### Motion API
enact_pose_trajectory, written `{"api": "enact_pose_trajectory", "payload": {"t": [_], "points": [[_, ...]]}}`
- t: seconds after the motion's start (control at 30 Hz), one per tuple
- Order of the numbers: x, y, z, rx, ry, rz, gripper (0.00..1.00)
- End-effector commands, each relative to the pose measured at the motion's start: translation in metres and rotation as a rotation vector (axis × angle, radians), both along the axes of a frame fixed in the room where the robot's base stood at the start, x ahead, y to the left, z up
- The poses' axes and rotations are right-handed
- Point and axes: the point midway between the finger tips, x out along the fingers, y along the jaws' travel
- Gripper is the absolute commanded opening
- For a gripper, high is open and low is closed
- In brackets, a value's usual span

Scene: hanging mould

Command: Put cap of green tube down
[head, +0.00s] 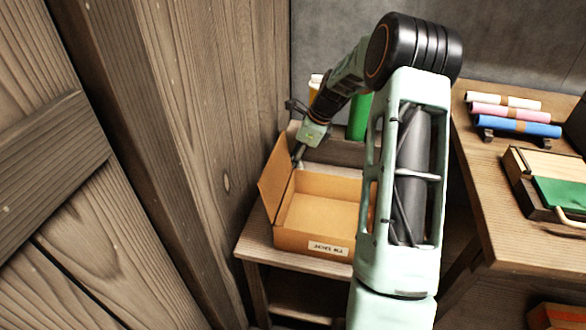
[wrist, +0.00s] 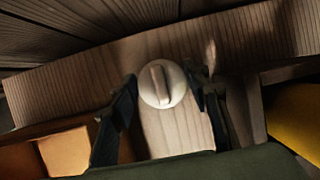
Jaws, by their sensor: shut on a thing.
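A round white cap (wrist: 162,84) with a raised bar across its face sits between the fingertips of my gripper (wrist: 163,86) in the wrist view. My gripper is shut on it, over a pale wooden surface; whether the cap touches the wood I cannot tell. In the head view my gripper (head: 299,153) points down behind the open cardboard box, and the cap is not clear there. The green tube (head: 358,118) stands upright at the back, to the right of my gripper and partly hidden by my arm. Its top end is not clear.
The open, labelled cardboard box (head: 313,247) stands on a small wooden table (head: 256,246). A wooden wall is close on the left. A desk (head: 480,190) at right holds rolled sheets (head: 515,126) and a green-topped case.

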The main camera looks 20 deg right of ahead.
Motion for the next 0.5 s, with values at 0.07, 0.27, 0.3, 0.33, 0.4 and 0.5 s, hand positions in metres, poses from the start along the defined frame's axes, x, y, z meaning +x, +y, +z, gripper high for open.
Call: {"api": "enact_pose_trajectory", "payload": {"t": [0.07,0.27,0.3,0.33,0.4,0.5], "points": [[-0.0004,0.0003,-0.0152,0.002,0.002,-0.001,0.33],[0.0000,-0.0001,-0.0160,-0.001,-0.001,0.000,0.33],[0.0000,-0.0001,-0.0160,0.000,0.000,0.000,0.33],[0.0000,-0.0001,-0.0160,0.000,0.000,0.000,0.33],[0.0000,0.0001,-0.0173,0.000,0.000,0.000,0.33],[0.0001,0.0004,-0.0192,0.001,-0.001,0.000,0.46]]}}
